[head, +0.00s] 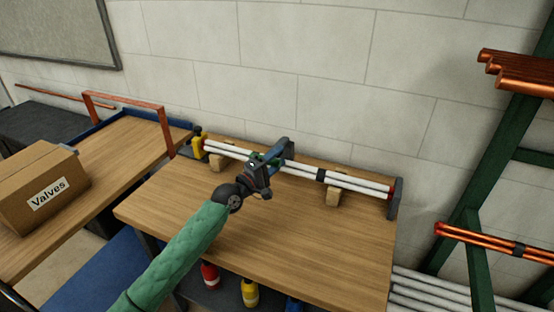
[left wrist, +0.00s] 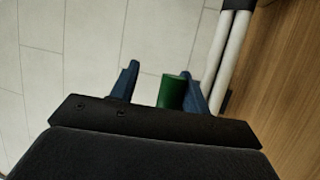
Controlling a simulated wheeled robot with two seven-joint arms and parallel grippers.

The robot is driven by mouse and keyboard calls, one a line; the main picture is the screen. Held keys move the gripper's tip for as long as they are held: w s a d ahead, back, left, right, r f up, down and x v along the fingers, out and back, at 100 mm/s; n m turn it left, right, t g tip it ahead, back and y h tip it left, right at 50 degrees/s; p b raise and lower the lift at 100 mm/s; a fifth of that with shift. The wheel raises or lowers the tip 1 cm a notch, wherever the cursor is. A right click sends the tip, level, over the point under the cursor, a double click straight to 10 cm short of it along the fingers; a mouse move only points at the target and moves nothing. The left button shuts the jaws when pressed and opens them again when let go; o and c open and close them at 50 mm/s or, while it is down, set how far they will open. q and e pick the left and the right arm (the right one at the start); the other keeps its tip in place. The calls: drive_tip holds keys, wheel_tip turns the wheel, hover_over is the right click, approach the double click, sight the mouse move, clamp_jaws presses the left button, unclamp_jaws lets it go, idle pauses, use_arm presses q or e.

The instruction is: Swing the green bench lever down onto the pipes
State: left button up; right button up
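White pipes (head: 300,170) lie in a row along the back of the wooden bench (head: 240,235), on small wooden blocks. My left gripper (head: 278,150), at the end of a green-sleeved arm, is over the pipes near their middle. In the left wrist view its two blue fingers (left wrist: 160,82) are apart. The green lever (left wrist: 172,92) shows as a short green cylinder between them, close to the right finger; I cannot tell if they touch. The pipes (left wrist: 228,50) also show to the right there. In the head view the lever is mostly hidden by my gripper. My right gripper is not in view.
A cardboard box marked Valves (head: 45,190) sits on the left table. A green rack (head: 490,170) with copper pipes stands at right. The bench front is clear.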

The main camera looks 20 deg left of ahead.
use_arm(q)
drive_tip(key=shift+s+a+f, duration=0.2)
drive_tip(key=shift+s, duration=0.2)
drive_tip(key=b+v, duration=0.1)
drive_tip(key=v, duration=0.4)
drive_tip(key=shift+s+a+b, duration=0.1)
drive_tip(key=shift+s+b, duration=0.1)
drive_tip(key=shift+b, duration=0.15)
drive_tip(key=shift+s+a+f, duration=0.1)
drive_tip(key=shift+s+a, duration=0.1)
drive_tip(key=shift+s, duration=0.35)
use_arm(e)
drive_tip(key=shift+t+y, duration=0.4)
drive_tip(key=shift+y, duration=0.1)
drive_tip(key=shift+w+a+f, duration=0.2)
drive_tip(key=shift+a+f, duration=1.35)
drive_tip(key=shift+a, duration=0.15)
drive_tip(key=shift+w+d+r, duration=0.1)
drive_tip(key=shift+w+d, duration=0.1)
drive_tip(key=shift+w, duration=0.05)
